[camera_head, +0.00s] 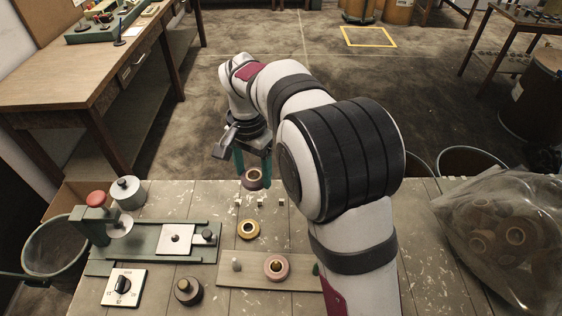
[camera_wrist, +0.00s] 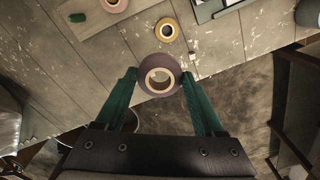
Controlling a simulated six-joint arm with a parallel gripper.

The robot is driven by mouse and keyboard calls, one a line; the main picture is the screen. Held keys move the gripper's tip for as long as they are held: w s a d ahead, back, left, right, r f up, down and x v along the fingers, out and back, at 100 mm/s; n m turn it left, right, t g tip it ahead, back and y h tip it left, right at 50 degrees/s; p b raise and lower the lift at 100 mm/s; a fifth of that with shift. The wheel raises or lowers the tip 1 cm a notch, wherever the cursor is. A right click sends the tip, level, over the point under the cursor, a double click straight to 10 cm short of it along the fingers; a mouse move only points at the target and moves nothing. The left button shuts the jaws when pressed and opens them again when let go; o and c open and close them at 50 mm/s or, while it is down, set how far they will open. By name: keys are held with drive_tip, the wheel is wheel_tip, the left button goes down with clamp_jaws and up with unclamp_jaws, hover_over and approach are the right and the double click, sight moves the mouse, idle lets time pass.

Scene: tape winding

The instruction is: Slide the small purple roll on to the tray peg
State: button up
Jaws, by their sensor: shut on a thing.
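My gripper (camera_head: 254,174) is shut on the small purple roll (camera_head: 252,184), holding it near the far edge of the table. In the wrist view the purple roll (camera_wrist: 146,69) sits between the two green fingers, its pale core facing the camera. The tray (camera_head: 240,279) is a long flat board nearer the front of the table. A short grey peg (camera_head: 237,265) stands bare at its left. A pink roll (camera_head: 276,260) sits in its middle, and a dark green peg (camera_head: 316,269) shows at its right, partly hidden by my arm.
A yellow roll (camera_head: 248,222) lies between my gripper and the tray. A green winding device (camera_head: 150,245) and a dial box (camera_head: 123,287) stand left, a dark knobbed piece (camera_head: 188,291) in front. A plastic bag of rolls (camera_head: 505,235) fills the right.

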sight(174, 237)
drive_tip(key=s+a+f+m, duration=0.1)
drive_tip(key=a+f+m, duration=0.1)
drive_tip(key=a+f, duration=0.3)
drive_tip(key=s+a+f+m, duration=0.2)
drive_tip(key=a+f, duration=0.3)
drive_tip(key=a, duration=0.4)
drive_tip(key=s+a+f+m, duration=0.2)
drive_tip(key=a+f+m, duration=0.1)
drive_tip(key=a+f, duration=0.3)
drive_tip(key=shift+s+a+f+m, duration=0.1)
drive_tip(key=shift+s+a+m, duration=0.1)
drive_tip(key=shift+a, duration=0.2)
drive_tip(key=shift+s+a+m, duration=0.1)
drive_tip(key=shift+a+m, duration=0.1)
drive_tip(key=shift+a, duration=0.15)
drive_tip(key=o, duration=1.3)
drive_tip(key=shift+w+d, duration=0.1)
drive_tip(key=shift+r, duration=3.55)
